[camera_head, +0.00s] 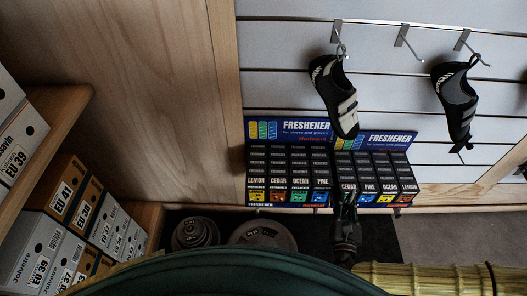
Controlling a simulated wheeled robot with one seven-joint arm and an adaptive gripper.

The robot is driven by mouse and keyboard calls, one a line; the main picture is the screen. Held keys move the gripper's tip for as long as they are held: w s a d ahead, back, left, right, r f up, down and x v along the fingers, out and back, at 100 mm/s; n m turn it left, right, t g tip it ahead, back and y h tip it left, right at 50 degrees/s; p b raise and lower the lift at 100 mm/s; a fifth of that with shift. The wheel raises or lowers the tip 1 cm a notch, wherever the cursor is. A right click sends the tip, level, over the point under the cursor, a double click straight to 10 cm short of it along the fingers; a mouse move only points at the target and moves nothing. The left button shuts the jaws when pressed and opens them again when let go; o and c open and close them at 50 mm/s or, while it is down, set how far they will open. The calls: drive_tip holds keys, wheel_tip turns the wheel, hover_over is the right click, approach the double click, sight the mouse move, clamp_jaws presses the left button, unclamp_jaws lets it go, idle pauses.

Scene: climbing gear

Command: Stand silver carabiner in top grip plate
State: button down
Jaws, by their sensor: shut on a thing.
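My gripper (346,212) is a dark shape at the front of the freshener display, over the lower part of a CEDAR column. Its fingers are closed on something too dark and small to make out. I cannot see a silver carabiner; it may be hidden in the fingers. Dark round plates lie on the black mat at the lower left of the display: a stack of them (195,233) and a larger one (263,235) to its right. My gripper is to the right of both, apart from them. I cannot tell which is a grip plate.
The freshener display (290,160) stands against the slatted wall. Climbing shoes (335,95) (456,105) hang from hooks above. Shoe boxes (60,215) fill shelves at left. A dark green curved surface (220,275) and a yellowish ribbed roll (425,279) block the foreground. Bare floor shows at right.

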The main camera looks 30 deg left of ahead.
drive_tip(key=s+a+f+n+g+y+b, duration=0.2)
drive_tip(key=a+f+y+b, duration=0.1)
drive_tip(key=f+b, duration=0.3)
drive_tip(key=s+a+f+n+g+y+b, duration=0.2)
drive_tip(key=a+f+n+b, duration=0.15)
drive_tip(key=f, duration=0.45)
drive_tip(key=s+a+f+n+g+y+b, duration=0.25)
drive_tip(key=f+b, duration=0.25)
drive_tip(key=f, duration=0.3)
wheel_tip(320, 180, down, 20)
drive_tip(key=n+g+y+b, duration=0.3)
drive_tip(key=n+g+b, duration=0.3)
drive_tip(key=b, duration=1.1)
drive_tip(key=g, duration=0.3)
drive_tip(key=shift+a+y, duration=0.15)
drive_tip(key=shift+y, duration=0.2)
drive_tip(key=shift+r, duration=0.2)
